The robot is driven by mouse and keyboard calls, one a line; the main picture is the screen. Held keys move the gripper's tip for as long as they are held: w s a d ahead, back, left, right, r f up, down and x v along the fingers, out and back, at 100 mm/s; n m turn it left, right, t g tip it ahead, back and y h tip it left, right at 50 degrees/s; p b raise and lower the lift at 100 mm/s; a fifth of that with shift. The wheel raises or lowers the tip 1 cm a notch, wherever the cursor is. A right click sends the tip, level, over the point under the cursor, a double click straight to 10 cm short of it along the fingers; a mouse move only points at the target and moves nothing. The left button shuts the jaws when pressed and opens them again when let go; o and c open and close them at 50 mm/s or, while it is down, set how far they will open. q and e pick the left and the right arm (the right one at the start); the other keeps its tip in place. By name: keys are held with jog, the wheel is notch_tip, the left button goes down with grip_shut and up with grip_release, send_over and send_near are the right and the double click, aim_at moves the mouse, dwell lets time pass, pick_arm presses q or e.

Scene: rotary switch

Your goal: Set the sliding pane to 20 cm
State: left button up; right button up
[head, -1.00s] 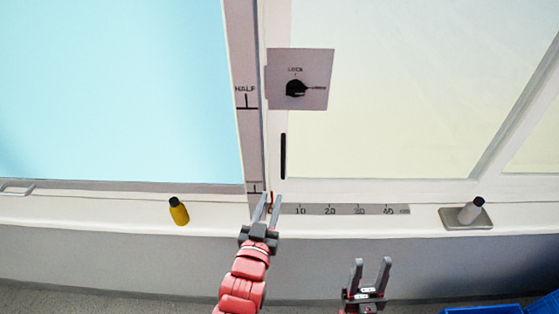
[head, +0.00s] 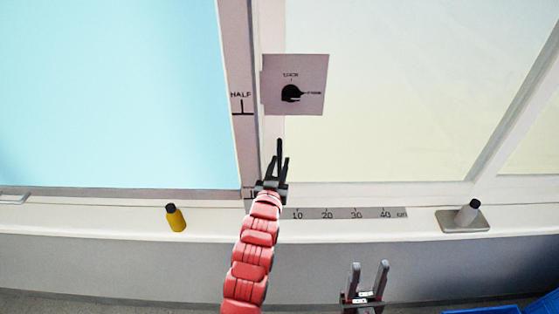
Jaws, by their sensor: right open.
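The sliding pane (head: 380,100) is the pale yellow glazed panel right of the upright post. Its black vertical handle (head: 280,148) sits on the white frame near its left edge. A scale strip (head: 345,213) under it reads 10, 20, 30 and 40. The pane's pointer near the scale's left end is hidden by my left arm. A rotary switch (head: 291,93) with a black knob sits on a grey plate above the handle. My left gripper (head: 278,160) is at the handle, fingers apart on either side; contact is unclear. My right gripper (head: 369,265) is open and empty below the sill.
A yellow bottle (head: 175,218) stands on the sill at left. A post marked HALF (head: 243,130) is left of the handle. A blue bin (head: 500,309) shows at bottom right.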

pick_arm(q)
jog(key=shift+w, duration=0.2)
grip_shut()
dwell(1.4)
